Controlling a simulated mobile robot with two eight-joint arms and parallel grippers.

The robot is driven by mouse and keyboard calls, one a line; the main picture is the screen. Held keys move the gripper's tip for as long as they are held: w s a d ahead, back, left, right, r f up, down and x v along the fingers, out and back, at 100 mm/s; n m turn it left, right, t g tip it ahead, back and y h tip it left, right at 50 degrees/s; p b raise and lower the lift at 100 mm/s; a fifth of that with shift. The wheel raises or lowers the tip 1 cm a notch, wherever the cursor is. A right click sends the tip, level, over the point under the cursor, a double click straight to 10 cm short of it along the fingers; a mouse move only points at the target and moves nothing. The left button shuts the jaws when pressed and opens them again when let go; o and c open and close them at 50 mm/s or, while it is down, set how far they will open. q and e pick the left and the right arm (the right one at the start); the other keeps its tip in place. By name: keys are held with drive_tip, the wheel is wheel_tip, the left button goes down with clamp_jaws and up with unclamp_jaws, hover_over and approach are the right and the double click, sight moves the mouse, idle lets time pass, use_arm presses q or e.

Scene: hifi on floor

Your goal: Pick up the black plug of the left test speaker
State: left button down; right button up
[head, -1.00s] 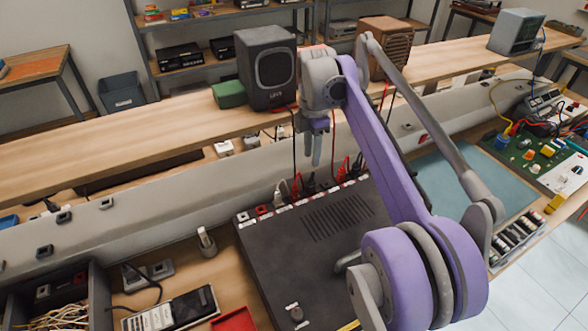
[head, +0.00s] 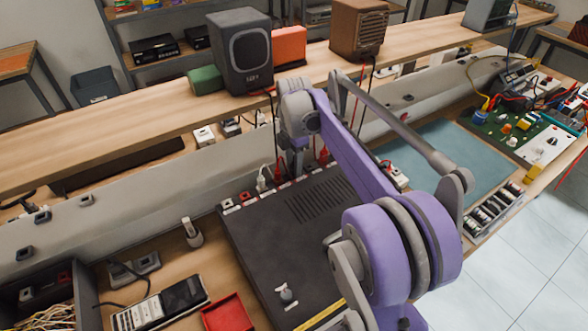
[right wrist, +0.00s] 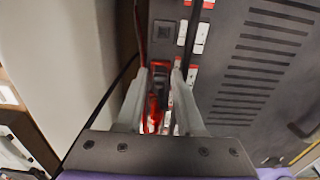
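The left test speaker (head: 241,52) is a black box on the long wooden shelf, with thin red and black cables hanging below it. A white plug (head: 262,181) and a red plug (head: 280,167) stand at the back edge of the dark amplifier (head: 262,235). My right gripper (head: 296,170) points down at this row and hides part of it. In the right wrist view its fingers (right wrist: 160,72) are apart, either side of a dark plug (right wrist: 153,103) with red parts close by. I cannot tell whether they touch it. My left gripper is out of view.
A brown speaker (head: 358,32) and an orange-red box (head: 289,45) stand on the shelf. A grey cable duct (head: 130,185) runs behind the amplifier. A phone-like meter (head: 165,302) and red tray (head: 228,315) lie in front left; a teal mat (head: 440,160) lies to the right.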

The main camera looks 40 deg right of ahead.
clamp_jaws()
idle(0.3)
